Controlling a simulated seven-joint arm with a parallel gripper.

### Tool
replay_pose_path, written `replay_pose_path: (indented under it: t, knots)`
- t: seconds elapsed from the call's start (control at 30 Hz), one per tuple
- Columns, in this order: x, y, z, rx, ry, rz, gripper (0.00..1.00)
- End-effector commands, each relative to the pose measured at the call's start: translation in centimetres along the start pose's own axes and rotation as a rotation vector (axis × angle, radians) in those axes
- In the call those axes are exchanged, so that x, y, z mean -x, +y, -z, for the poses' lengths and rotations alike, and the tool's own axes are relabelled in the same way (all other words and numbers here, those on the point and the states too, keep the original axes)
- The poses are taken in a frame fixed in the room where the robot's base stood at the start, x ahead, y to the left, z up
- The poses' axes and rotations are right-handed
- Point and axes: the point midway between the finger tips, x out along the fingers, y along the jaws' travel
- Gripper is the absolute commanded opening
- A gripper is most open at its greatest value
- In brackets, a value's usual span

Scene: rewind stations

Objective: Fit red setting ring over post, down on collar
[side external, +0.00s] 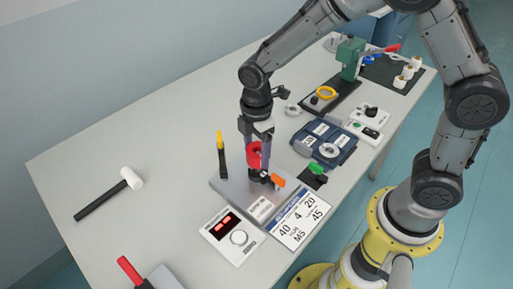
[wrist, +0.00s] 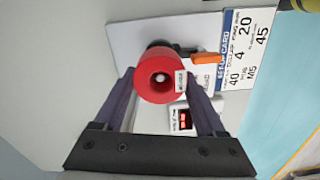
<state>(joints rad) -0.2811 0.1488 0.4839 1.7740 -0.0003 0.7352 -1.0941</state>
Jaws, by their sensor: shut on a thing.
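The red setting ring (side external: 254,150) is between the fingers of my gripper (side external: 255,163), which is shut on it above the grey station plate (side external: 228,188). In the wrist view the ring (wrist: 150,88) sits between the two fingers of my gripper (wrist: 160,80), its round bore facing the camera and a small white label on its side. A dark base part (side external: 266,179) with an orange lever (side external: 277,180) is right below the ring.
A white setup card (side external: 300,219) and a box with a red display (side external: 232,235) are in front. A blue tray (side external: 324,141) and green-handled part (side external: 316,170) are right. A mallet (side external: 112,193) lies left, with free table around it.

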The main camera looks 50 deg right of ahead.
Motion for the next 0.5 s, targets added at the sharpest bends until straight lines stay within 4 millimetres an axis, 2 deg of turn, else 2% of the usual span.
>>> replay_pose_path:
  t: [0.5]
  knots:
    - [-1.2,0.0,0.0,0.000,0.000,0.000,0.12]
